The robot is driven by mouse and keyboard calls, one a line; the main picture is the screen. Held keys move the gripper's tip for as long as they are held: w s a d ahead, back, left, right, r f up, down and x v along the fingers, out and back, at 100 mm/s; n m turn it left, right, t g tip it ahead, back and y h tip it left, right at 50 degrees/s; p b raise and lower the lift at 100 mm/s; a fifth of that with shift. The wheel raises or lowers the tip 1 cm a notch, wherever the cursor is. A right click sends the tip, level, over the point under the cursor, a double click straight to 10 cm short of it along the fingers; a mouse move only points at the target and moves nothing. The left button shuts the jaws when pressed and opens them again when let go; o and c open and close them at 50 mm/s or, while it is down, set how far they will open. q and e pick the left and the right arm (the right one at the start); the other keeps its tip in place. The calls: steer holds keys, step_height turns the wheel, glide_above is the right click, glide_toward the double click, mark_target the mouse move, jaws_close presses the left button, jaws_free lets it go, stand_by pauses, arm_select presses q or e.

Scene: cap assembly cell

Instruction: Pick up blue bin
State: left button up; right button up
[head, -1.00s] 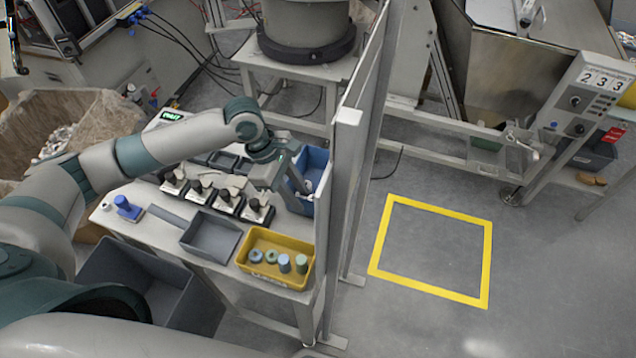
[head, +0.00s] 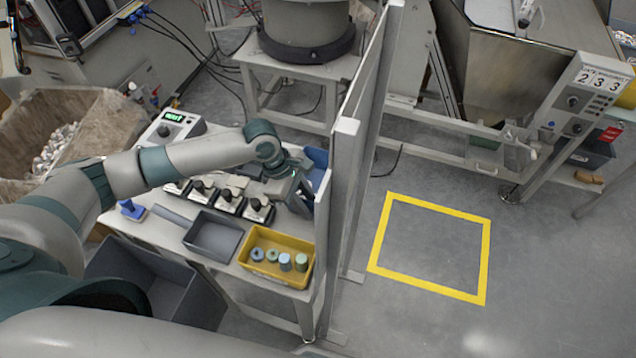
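The blue bin (head: 317,156) stands at the right end of the work table, close against the grey partition. Only its far part shows; my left gripper hides most of the rest. My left gripper (head: 305,205) reaches across the table from the left and points down at the near left side of the bin. I cannot tell whether its fingers touch the bin or how far apart they are. My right gripper is not in view.
A yellow bin (head: 243,262) with several small cylinders and an empty grey tray (head: 190,240) sit on the table's near side. Several black-based fixtures (head: 258,209) stand beside the gripper. The tall partition (head: 343,190) closes off the right side.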

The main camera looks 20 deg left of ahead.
arm_select(q)
steer(key=shift+f+p, duration=0.3)
steer(key=shift+p, duration=0.35)
stand_by(1.4)
jaws_close()
